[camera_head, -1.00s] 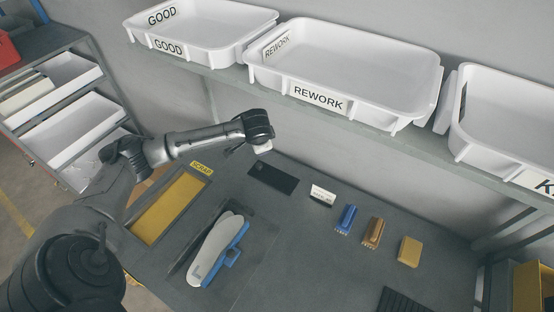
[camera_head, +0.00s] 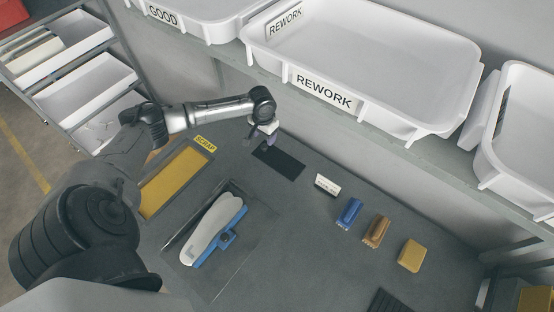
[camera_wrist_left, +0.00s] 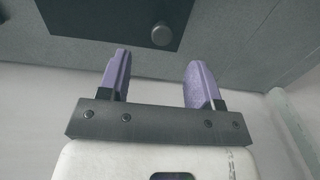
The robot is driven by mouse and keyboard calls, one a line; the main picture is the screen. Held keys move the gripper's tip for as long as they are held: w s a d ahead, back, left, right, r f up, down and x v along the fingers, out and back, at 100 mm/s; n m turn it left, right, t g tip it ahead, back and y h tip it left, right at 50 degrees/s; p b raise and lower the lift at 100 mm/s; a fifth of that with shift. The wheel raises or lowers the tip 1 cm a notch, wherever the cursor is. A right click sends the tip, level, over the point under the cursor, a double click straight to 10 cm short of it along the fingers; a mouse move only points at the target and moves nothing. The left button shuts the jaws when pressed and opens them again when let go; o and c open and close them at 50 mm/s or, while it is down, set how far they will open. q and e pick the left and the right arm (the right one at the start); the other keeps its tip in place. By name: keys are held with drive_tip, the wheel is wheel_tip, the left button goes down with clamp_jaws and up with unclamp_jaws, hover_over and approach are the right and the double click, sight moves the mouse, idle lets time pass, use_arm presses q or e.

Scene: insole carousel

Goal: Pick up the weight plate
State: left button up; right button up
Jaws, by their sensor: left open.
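The weight plate looks to be the flat black rectangular plate (camera_head: 280,164) on the table in the head view. In the left wrist view, a dark plate (camera_wrist_left: 90,22) with a round grey knob (camera_wrist_left: 161,35) lies beyond the fingers. My left gripper (camera_head: 258,138) is above the far-left end of the plate, apart from it. Its purple fingers (camera_wrist_left: 158,70) are open and empty in the left wrist view, with the knob in line with the gap between them. My right gripper is not in view.
A white labelled block (camera_head: 327,185), a blue brush (camera_head: 349,212), a brown brush (camera_head: 376,231) and a yellow sponge (camera_head: 411,256) stand right of the plate. An insole (camera_head: 212,228) lies in front. The white REWORK bin (camera_head: 440,118) is on the shelf above.

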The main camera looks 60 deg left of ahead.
sight(264, 146)
use_arm(q)
drive_tip(key=shift+s+a+f+b, duration=0.1)
drive_tip(key=shift+f+b, duration=0.55)
drive_tip(key=shift+f, duration=3.1)
clamp_jaws()
drive_tip(key=shift+r, duration=0.15)
